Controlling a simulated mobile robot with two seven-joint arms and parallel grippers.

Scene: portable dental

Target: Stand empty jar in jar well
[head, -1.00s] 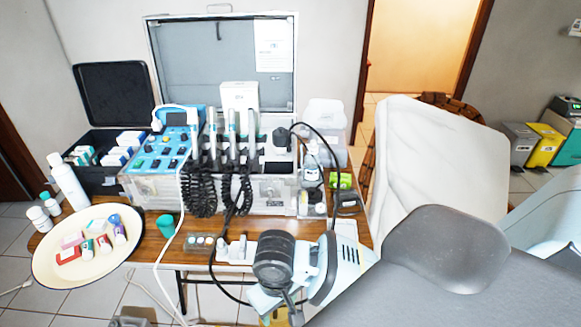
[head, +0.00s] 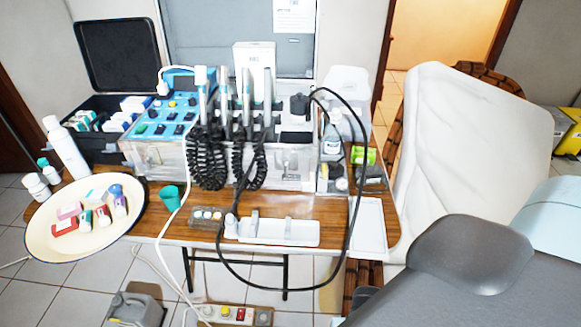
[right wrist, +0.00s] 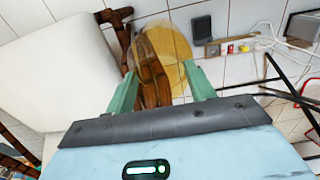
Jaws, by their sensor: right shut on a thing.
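In the right wrist view my right gripper (right wrist: 163,90) has two green fingers, shut on a pale yellow, see-through jar (right wrist: 165,45) that looks empty. The jar sits between the fingertips, over the floor. In the head view a yellowish, see-through shape (head: 329,292) at the lower middle, below the table's front edge, appears to be this jar. The right gripper itself is not clear there. The dental unit (head: 240,160) stands on the table with its handpieces upright. I cannot tell which opening is the jar well. My left gripper is not in view.
On the wooden table (head: 205,260) are a white tray (head: 285,232), a green cup (head: 169,197) and a round cream tray (head: 60,255) with small items. A black hose loops past the front edge. The dental chair (head: 470,125) is at right. A power strip (head: 235,313) lies on the floor.

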